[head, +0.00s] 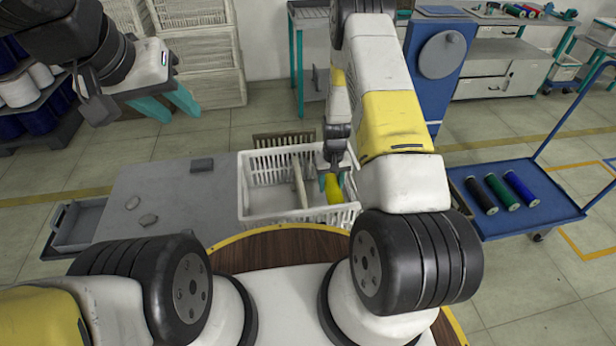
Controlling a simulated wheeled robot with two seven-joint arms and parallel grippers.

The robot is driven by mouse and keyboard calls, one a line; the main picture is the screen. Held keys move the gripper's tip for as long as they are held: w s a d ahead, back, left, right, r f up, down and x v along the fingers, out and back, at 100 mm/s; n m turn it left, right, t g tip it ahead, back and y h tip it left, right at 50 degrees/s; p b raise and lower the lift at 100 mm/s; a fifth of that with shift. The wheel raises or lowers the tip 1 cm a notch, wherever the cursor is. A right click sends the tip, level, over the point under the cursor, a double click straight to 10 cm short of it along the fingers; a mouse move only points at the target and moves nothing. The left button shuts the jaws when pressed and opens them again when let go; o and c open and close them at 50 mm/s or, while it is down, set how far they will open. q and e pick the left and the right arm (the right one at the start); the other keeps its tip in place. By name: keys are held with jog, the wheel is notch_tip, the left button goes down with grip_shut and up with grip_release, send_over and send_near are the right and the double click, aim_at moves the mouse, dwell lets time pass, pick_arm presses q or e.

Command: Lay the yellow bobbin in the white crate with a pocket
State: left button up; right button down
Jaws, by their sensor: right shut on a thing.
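The yellow bobbin (334,190) is in the right part of the white crate (270,217), between the teal fingers of my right gripper (332,180). My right gripper is shut on the bobbin and points down into the crate. A pale divider (299,184) splits the crate into a left and a right part; the left part looks empty. I cannot tell whether the bobbin touches the crate floor. My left gripper (172,106) is open and empty, raised at the upper left, well away from the crate.
A grey table (160,190) with several small dark pieces lies left of the crate. A blue cart (535,186) at the right carries black, green and blue bobbins. Stacked pale crates (200,60) and a rack of spools (30,90) stand at the back left.

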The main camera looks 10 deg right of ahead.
jog(key=shift+f, duration=4)
jog(key=shift+f, duration=0.1)
jog(key=c, duration=0.7)
grip_release()
